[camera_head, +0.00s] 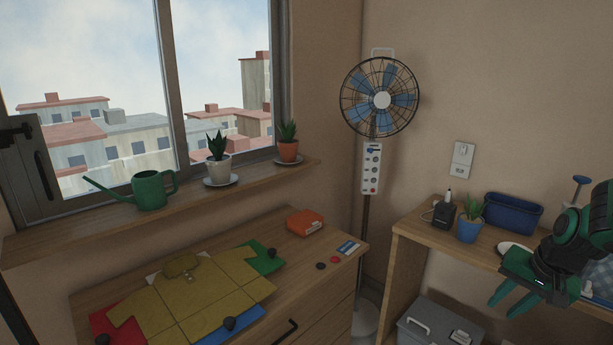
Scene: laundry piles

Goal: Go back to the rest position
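My gripper (513,299), green and black, is at the lower right, in front of the wooden shelf unit (408,262). Its two green fingers are spread apart and point down to the left. Nothing shows between them. My arm comes in from the right edge and hides part of the shelf top.
A dresser (335,290) bears a laid-out mustard shirt (190,295) and an orange box (304,222). A standing fan (380,100) is in the corner. A blue planter (512,213) and a potted plant (469,228) stand near my arm. A grey box (425,325) is below.

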